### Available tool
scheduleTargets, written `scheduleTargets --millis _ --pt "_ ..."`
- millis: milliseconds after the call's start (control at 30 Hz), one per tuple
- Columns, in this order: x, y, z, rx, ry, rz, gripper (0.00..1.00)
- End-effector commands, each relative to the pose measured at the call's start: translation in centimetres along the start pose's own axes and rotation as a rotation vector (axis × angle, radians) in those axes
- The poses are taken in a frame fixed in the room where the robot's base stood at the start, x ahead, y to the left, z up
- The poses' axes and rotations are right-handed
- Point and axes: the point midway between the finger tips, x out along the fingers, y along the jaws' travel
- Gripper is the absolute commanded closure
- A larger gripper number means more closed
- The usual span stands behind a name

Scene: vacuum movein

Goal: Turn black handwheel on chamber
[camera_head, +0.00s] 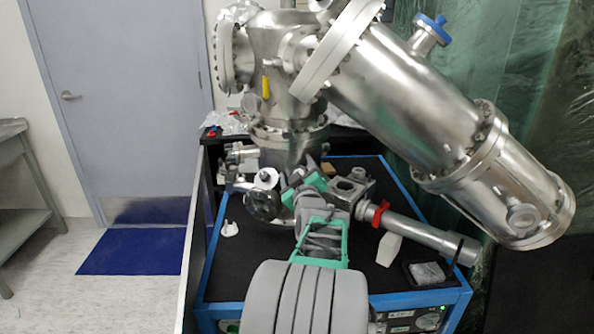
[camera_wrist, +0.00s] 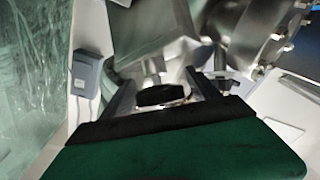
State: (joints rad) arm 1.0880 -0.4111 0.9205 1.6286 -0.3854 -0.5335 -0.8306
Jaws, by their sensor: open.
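A black handwheel (camera_wrist: 160,95) shows in the wrist view, in front of a metal stem and block. It lies in the gap between the two dark fingers of my gripper (camera_wrist: 164,75). The fingers are apart, with a visible gap on each side of the wheel, so I see no clear contact. In the head view, a dark round handwheel (camera_head: 263,204) sits low on the left of the chamber's fittings; I cannot tell whether it is the same one. My gripper (camera_head: 304,182), with green parts, reaches in among these fittings, and its fingertips are hard to make out.
The steel chamber (camera_head: 285,145) stands on a black-topped cart with a blue frame (camera_head: 392,300). A large slanted cylinder (camera_head: 410,100) hangs over the right side. A pipe with a red clamp (camera_head: 380,212) lies right of my gripper. A white wedge (camera_head: 389,249) stands near it.

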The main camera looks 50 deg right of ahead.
Motion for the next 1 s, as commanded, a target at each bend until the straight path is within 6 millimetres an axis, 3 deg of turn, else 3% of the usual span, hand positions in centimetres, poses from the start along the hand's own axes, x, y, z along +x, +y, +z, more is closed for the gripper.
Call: scheduleTargets --millis 67,800,1000 --pt "-0.02 -0.07 -0.06 0.0 0.001 -0.001 0.31" --pt "-0.07 -0.15 -0.07 0.001 0.0 -0.002 0.91" --pt "-0.07 -0.22 -0.01 0.005 0.001 0.004 0.92"
